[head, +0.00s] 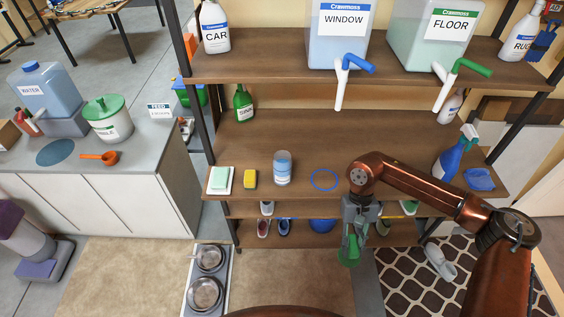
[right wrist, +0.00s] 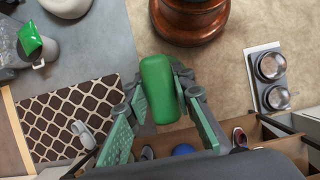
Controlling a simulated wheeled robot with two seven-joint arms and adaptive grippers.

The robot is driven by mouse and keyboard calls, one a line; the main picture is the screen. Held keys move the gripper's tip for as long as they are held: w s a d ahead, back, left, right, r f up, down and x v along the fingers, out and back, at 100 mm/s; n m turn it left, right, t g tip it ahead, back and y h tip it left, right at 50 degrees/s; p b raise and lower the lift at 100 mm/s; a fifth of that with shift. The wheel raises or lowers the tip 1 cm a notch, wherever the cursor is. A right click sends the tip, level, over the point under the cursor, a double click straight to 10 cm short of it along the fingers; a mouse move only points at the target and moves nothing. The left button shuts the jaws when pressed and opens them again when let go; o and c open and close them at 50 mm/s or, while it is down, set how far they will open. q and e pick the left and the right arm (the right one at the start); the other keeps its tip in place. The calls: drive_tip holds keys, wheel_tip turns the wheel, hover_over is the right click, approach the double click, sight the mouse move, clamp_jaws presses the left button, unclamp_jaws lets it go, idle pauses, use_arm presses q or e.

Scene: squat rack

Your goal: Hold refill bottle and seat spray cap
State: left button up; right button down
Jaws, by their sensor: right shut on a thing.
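My right gripper (head: 352,236) hangs in front of the lower shelves. It is shut on a green rounded bottle-like thing (head: 348,252), which points downward; it also shows between the fingers in the right wrist view (right wrist: 160,92). Its neck and any label are hidden. A green bottle labelled SINK (head: 243,104) stands at the back left of that shelf. My left gripper is not in view.
Large WINDOW (head: 338,45) and FLOOR (head: 425,50) jugs stand above. A white thing (head: 440,262) lies on the patterned mat.

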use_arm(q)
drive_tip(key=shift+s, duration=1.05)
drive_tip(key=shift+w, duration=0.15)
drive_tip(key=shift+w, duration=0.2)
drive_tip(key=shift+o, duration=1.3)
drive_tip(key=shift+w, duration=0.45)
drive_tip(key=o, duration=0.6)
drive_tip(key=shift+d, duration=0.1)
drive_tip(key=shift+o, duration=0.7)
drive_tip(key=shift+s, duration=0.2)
